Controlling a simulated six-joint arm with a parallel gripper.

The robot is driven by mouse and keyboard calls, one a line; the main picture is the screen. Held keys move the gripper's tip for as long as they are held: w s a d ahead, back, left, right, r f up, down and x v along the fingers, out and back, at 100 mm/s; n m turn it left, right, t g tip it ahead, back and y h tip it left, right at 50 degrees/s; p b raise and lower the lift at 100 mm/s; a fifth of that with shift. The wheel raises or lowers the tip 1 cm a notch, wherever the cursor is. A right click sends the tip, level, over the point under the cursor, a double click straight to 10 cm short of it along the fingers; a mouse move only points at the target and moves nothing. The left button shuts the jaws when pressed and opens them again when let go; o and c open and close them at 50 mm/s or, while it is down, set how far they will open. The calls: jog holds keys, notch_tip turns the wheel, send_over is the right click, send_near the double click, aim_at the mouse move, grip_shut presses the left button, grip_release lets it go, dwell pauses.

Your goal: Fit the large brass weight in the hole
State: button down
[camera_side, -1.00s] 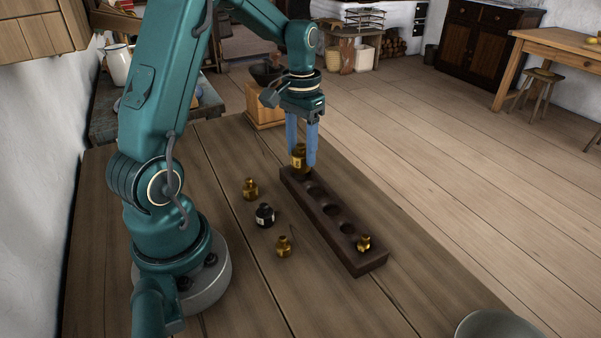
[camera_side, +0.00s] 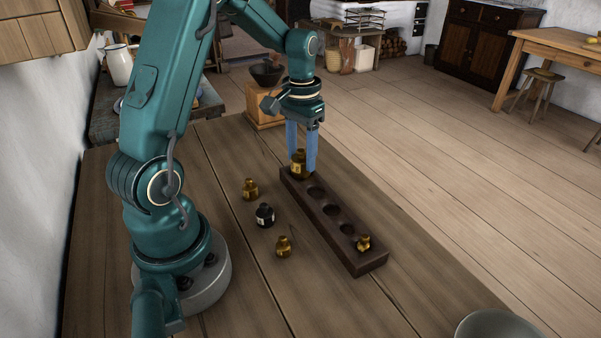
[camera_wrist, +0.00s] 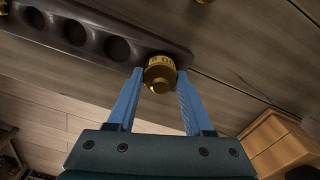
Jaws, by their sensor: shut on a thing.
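The large brass weight (camera_side: 299,168) is between the blue fingers of my gripper (camera_side: 302,157), which is shut on it. It is upright at the far end of the dark wooden block (camera_side: 372,264), over the end hole. Its lower part meets the block's outline, and I cannot tell how deep it sits. In the wrist view the brass weight (camera_wrist: 160,82) shows between the fingertips (camera_wrist: 161,74) and hides the end hole of the block (camera_wrist: 150,44). Three holes in the middle of the block are empty. A small brass weight (camera_side: 364,243) stands at the block's near end.
Two brass weights (camera_side: 250,189) (camera_side: 284,247) and a black weight (camera_side: 265,215) stand on the table left of the block. A wooden box with a dark bowl (camera_side: 267,73) stands behind. A grey bowl (camera_side: 497,325) is at the front right. The table right of the block is clear.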

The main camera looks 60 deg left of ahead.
aim_at(302, 150)
jog(key=shift+f, duration=0.45)
jog(key=shift+c, duration=1.1)
grip_release()
jog(key=shift+r, duration=2.6)
